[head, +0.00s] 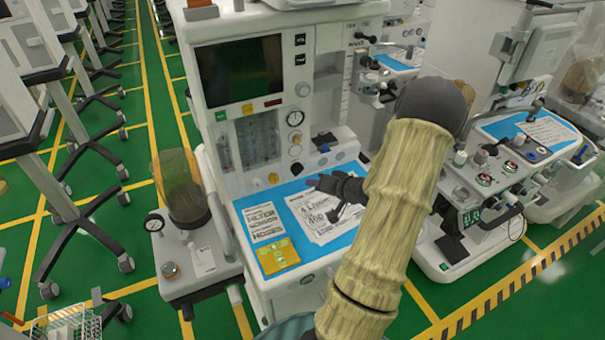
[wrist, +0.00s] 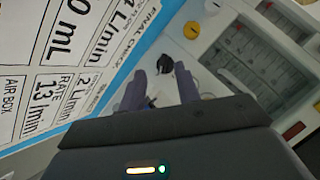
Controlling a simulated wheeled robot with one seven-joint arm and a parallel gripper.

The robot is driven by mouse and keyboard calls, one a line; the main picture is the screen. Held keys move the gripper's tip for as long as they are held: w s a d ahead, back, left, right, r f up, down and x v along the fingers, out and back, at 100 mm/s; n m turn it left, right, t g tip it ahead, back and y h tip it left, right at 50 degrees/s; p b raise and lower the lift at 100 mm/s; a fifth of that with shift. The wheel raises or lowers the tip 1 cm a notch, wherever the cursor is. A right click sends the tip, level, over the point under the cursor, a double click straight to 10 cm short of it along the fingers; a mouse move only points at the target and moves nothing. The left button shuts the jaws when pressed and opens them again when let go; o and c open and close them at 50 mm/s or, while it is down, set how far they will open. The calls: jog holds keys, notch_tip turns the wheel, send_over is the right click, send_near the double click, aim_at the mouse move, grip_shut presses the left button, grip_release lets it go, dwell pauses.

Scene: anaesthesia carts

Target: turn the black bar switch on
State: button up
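A small black switch (wrist: 165,64) sits on the white front panel in the wrist view, just beyond and between my fingertips. It looks like the dark knob (head: 297,168) low on the machine's panel in the head view. Its exact bar angle is too small to tell. My gripper (wrist: 161,82) is open, with one dark finger to each side of the line to the switch. No contact with it is visible. In the head view my gripper (head: 313,182) hangs over the blue worktop, close in front of the panel, its tips pointing at it.
The blue worktop (head: 290,188) below my gripper holds printed sheets (head: 322,212) and a yellow card (head: 277,256). A yellow knob (wrist: 191,29) and flow tubes (wrist: 262,65) are near the switch. A dark screen (head: 240,70) is above. A second machine (head: 500,165) stands right.

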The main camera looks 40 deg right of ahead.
jog(key=s+a+r+n+g+h, duration=0.1)
jog(key=a+r+n+g, duration=0.25)
jog(key=a, duration=0.75)
jog(key=s+a+r+n+g+h, duration=0.1)
jog(key=a+r+n+g, duration=0.25)
jog(key=a, duration=0.85)
jog(key=s+a+r+n+g+y, duration=0.1)
jog(key=s+a+r+g, duration=0.1)
jog(key=s+a, duration=0.6)
jog(key=shift+a+r, duration=0.25)
jog(key=shift+a, duration=0.25)
jog(key=shift+o, duration=0.4)
jog(key=shift+s, duration=0.1)
